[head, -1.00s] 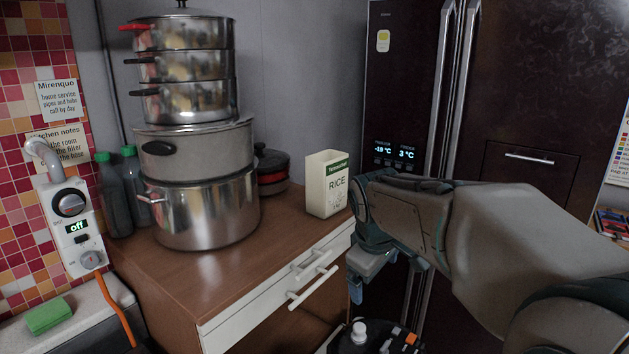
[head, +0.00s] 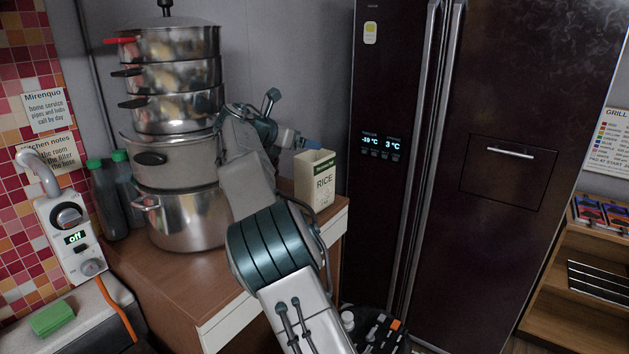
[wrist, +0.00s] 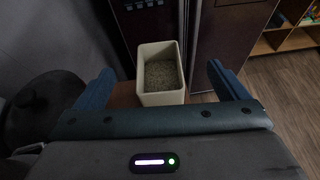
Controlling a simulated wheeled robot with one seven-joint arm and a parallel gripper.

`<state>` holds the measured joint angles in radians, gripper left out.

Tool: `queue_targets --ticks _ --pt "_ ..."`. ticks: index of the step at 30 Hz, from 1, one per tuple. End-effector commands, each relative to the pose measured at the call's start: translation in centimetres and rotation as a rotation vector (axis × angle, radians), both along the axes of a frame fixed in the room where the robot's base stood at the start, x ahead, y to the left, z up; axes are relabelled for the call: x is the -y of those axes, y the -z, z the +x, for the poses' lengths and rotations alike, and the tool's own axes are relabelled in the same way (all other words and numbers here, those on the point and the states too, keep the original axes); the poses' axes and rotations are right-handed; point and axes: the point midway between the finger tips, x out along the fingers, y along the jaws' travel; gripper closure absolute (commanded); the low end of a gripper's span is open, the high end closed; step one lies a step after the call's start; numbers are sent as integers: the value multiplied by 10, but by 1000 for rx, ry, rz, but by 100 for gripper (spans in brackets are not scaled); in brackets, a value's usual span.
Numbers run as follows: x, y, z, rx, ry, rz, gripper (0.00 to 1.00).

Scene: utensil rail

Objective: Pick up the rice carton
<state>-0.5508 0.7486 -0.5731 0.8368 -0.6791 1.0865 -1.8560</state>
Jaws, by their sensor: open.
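The rice carton (head: 318,182) is a cream, open-topped box with a green band and the word RICE. It stands upright on the brown counter, near its right end by the fridge. The wrist view looks down into the carton (wrist: 161,77), which holds grain. My gripper (wrist: 160,85) is open, with one blue finger to each side of the carton in that view and nothing held. In the head view my gripper (head: 301,142) is at the carton's upper left, its fingertips near the rim. I cannot tell whether it touches.
A tall stack of steel pots (head: 187,218) stands left of my arm on the counter (head: 130,265). The dark fridge (head: 378,220) rises close to the right. A dark round pot (wrist: 45,105) is at the left in the wrist view. Green-capped bottles (head: 106,205) stand far left.

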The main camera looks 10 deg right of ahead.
Motion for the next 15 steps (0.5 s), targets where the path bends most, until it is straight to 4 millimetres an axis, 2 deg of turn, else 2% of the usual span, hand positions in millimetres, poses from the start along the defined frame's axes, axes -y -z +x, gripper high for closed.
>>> queue_targets --ticks 2,5,15 --pt "-5 -1 3 -7 -13 -31 6" --pt "-7 10 4 -13 -18 -43 6" --pt "-8 74 3 -14 -17 -39 6"
